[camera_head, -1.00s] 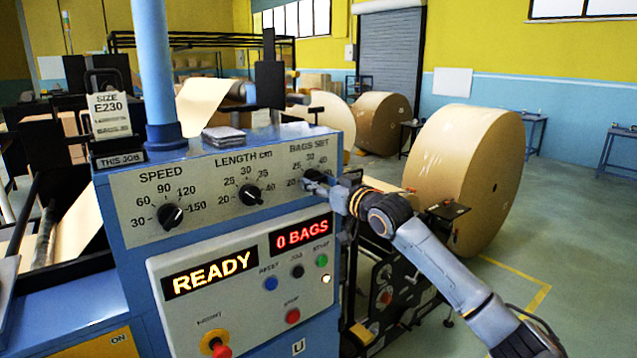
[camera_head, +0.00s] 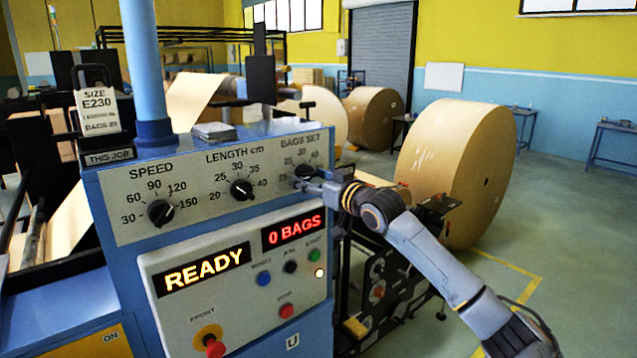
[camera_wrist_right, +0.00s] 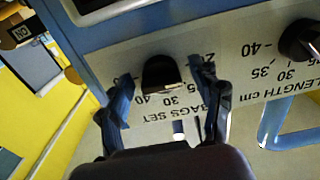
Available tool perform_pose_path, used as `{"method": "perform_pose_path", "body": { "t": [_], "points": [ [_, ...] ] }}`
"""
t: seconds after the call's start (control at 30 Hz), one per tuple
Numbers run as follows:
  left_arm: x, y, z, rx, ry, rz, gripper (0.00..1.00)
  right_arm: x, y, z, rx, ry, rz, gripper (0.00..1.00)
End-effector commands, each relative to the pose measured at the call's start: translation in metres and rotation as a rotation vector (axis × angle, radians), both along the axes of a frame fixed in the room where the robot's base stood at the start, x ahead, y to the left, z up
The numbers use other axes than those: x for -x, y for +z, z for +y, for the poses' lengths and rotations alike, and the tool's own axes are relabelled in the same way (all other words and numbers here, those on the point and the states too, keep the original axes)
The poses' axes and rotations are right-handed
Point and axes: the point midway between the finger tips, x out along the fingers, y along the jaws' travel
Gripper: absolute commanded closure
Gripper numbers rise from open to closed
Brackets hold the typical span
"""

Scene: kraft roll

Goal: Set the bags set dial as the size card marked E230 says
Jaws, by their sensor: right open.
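The bags set dial (camera_head: 305,171) is a black knob at the right end of the panel's top row, partly covered by my right gripper (camera_head: 312,184) in the head view. In the right wrist view the bags set dial (camera_wrist_right: 161,74) sits between the spread fingers of my open right gripper (camera_wrist_right: 162,82), with gaps showing on both sides. Its scale reads 20, 30 and 40, among other marks. Its exact setting is unclear. The size card (camera_head: 97,110) marked E230 hangs at the left above a "THIS JOB" label; its lower line starts with BAGS, the number too small to read surely. My left gripper is not in view.
The speed dial (camera_head: 160,212) and the length dial (camera_head: 241,189) share the panel; the length dial (camera_wrist_right: 300,40) is also close by in the wrist view. Below are a READY display (camera_head: 208,270), several buttons and a red-topped knob (camera_head: 209,340). Large paper rolls (camera_head: 455,175) stand behind.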

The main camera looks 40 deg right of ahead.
Motion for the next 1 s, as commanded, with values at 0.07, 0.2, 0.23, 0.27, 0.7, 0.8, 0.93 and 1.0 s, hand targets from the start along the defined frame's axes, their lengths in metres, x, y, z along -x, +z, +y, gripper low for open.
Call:
{"method": "perform_pose_path", "body": {
  "t": [0.07, 0.2, 0.23, 0.27, 0.7, 0.8, 0.93, 1.0],
  "points": [
    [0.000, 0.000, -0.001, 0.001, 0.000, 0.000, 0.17, 0.006, -0.001, -0.001, 0.002, 0.000, 0.002, 0.35],
    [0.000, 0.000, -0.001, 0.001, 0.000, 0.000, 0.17, 0.026, -0.002, -0.002, 0.005, 0.000, 0.003, 0.35],
    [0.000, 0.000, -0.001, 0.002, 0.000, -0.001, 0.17, 0.032, -0.002, -0.002, 0.007, 0.000, 0.003, 0.35],
    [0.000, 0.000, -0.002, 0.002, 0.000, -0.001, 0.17, 0.037, -0.003, -0.004, 0.005, -0.001, 0.005, 0.35],
    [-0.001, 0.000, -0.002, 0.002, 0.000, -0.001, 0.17, 0.100, -0.003, -0.008, 0.000, 0.000, 0.006, 0.35],
    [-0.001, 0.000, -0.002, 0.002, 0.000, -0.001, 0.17, 0.108, -0.003, -0.009, 0.001, 0.000, 0.005, 0.35],
    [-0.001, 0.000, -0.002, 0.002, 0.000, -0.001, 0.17, 0.115, -0.001, -0.009, 0.001, 0.000, 0.003, 0.35],
    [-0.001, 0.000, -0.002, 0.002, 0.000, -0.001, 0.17, 0.117, -0.001, -0.009, 0.001, 0.001, 0.004, 0.35]
  ]
}}
